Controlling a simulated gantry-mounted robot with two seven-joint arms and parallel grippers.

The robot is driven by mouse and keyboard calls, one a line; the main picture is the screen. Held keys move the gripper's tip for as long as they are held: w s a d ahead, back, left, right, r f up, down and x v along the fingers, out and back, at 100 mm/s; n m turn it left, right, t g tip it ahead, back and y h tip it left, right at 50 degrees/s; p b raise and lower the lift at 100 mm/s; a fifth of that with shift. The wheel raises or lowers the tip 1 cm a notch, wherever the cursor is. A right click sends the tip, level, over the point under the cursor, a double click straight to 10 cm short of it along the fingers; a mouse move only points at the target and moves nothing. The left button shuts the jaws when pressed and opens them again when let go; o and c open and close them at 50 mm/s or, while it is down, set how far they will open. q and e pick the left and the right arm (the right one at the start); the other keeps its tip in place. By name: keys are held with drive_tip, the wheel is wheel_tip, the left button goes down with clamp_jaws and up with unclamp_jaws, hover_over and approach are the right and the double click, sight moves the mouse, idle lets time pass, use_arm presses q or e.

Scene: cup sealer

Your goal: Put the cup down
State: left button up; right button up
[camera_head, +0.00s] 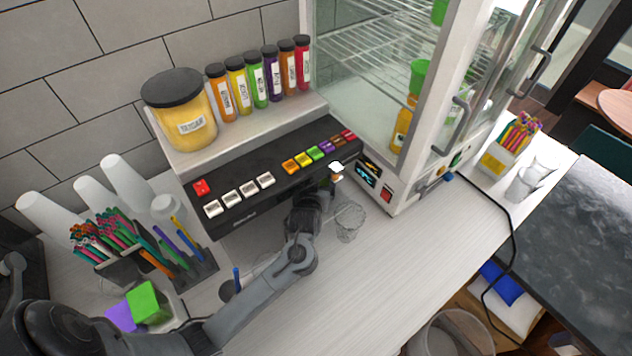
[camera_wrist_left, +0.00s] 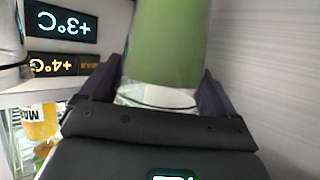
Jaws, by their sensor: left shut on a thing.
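My left arm reaches in from the lower left in the head view. Its gripper (camera_head: 328,203) is low in front of the black dispenser panel. A clear cup (camera_head: 349,222) shows just right of the gripper, above or on the white counter; I cannot tell if its base touches. In the left wrist view, my left gripper (camera_wrist_left: 160,100) is shut on a cup (camera_wrist_left: 165,45) that looks green along its body, with a clear rim. The fingers lie on both sides of it. The head view does not show the green clearly. My right gripper is in neither view.
The black button panel (camera_head: 270,175) stands behind the gripper. A glass-door fridge (camera_head: 385,195) with a temperature display stands to the right. Pen holders and white cups (camera_head: 45,215) crowd the left. The white counter (camera_head: 400,270) is clear in front and to the right.

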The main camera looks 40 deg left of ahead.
use_arm(q)
drive_tip(key=shift+s+d+f, duration=0.1)
drive_tip(key=shift+s+f, duration=0.05)
drive_tip(key=o, duration=1.2)
drive_tip(key=shift+f, duration=0.2)
drive_tip(key=shift+r, duration=0.1)
drive_tip(key=v, duration=1.2)
drive_tip(key=shift+p, duration=0.35)
